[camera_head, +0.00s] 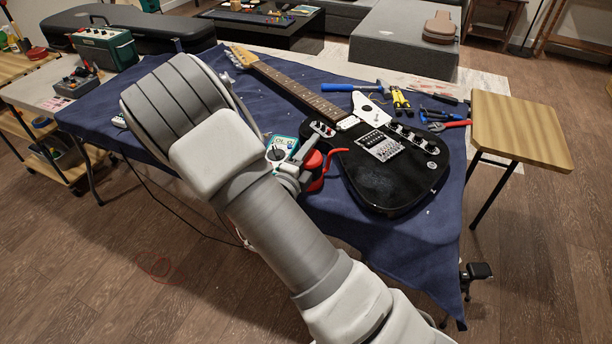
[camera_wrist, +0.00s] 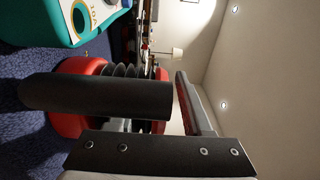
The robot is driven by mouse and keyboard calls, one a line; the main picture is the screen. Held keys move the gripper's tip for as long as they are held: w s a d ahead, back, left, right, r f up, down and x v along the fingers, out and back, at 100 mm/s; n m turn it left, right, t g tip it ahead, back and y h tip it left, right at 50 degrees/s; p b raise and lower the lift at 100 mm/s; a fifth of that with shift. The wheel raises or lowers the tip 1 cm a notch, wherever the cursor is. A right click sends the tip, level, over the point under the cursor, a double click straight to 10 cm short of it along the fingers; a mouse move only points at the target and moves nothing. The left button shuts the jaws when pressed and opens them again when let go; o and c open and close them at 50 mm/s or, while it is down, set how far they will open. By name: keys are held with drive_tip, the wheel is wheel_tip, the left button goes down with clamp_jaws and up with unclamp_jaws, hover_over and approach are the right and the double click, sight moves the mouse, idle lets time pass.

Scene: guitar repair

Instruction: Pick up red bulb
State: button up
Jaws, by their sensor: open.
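The red bulb (camera_head: 313,160) is on the blue-clothed table, just left of the black guitar body; my arm and gripper partly cover it in the head view. In the wrist view the red bulb (camera_wrist: 62,124) shows above and below the dark finger, with black ribbed bellows beside it. My gripper (camera_wrist: 150,95) is open, its fingers close to the bulb. The near finger hides the bulb's middle, so I cannot tell whether they touch. In the head view my gripper (camera_head: 290,175) is beside the bulb, mostly hidden by my wrist.
A black electric guitar (camera_head: 385,180) lies right of the bulb on the blue cloth (camera_head: 420,240). A teal boxed device (camera_head: 284,143) stands just behind my gripper. Pliers and a hammer (camera_head: 350,88) lie behind the guitar. A wooden stool (camera_head: 520,125) stands at the right.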

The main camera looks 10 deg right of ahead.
drive_tip(key=shift+c, duration=0.3)
clamp_jaws()
idle(1.1)
